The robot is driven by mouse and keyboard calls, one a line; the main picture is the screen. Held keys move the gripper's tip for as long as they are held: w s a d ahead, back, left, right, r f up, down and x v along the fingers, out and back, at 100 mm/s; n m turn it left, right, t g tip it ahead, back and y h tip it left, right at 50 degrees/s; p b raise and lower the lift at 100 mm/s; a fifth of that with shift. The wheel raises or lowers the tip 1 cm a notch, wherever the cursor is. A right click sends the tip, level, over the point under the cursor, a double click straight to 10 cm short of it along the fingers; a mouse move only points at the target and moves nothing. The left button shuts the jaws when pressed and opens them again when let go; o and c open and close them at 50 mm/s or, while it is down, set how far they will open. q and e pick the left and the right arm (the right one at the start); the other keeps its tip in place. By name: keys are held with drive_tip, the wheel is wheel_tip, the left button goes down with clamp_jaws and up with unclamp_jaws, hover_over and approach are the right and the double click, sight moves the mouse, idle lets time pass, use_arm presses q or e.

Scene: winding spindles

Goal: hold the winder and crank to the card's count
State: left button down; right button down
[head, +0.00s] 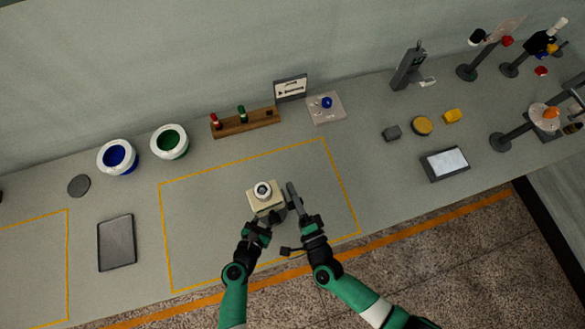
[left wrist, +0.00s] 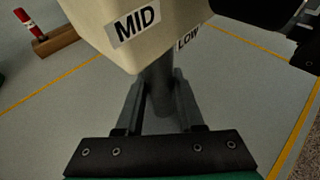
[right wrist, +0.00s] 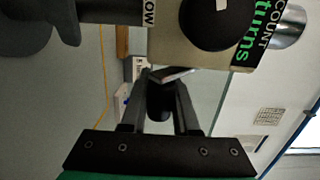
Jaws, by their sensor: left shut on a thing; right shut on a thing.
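The winder (head: 263,198) is a cream box with a round white-rimmed piece on top, above the marked mat area. In the left wrist view the winder (left wrist: 140,30) shows the labels MID and LOW. My left gripper (head: 264,221) is shut on its grey round post (left wrist: 158,90), just under the box. My right gripper (head: 302,212) is shut on a dark round grip (right wrist: 160,102) beside the winder. In the right wrist view the winder (right wrist: 190,50) shows "COUNT turns" and a black round part. A small stand with a white card (head: 290,88) is at the back; its writing is too small to read.
A wooden rack (head: 245,122) with red and green pieces stands behind. Blue (head: 118,157) and green (head: 169,142) bowls and a dark tablet (head: 116,242) are at left. A plate with a blue knob (head: 326,107) is at the back. Several stands are at right. The orange-outlined area is otherwise clear.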

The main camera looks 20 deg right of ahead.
drive_tip(key=shift+d+r+g, duration=0.1)
drive_tip(key=shift+d+g, duration=0.15)
drive_tip(key=shift+g, duration=0.05)
idle(0.6)
drive_tip(key=shift+s, duration=0.1)
drive_tip(key=g, duration=0.2)
drive_tip(key=s+g, duration=0.1)
drive_tip(key=g, duration=0.2)
drive_tip(key=shift+s+a+r+g, duration=0.1)
drive_tip(key=shift+s+r+g, duration=0.15)
drive_tip(key=shift+r+g, duration=0.15)
drive_tip(key=shift+s+a, duration=0.1)
idle(0.4)
drive_tip(key=c, duration=0.7)
unclamp_jaws()
drive_tip(key=shift+o, duration=0.2)
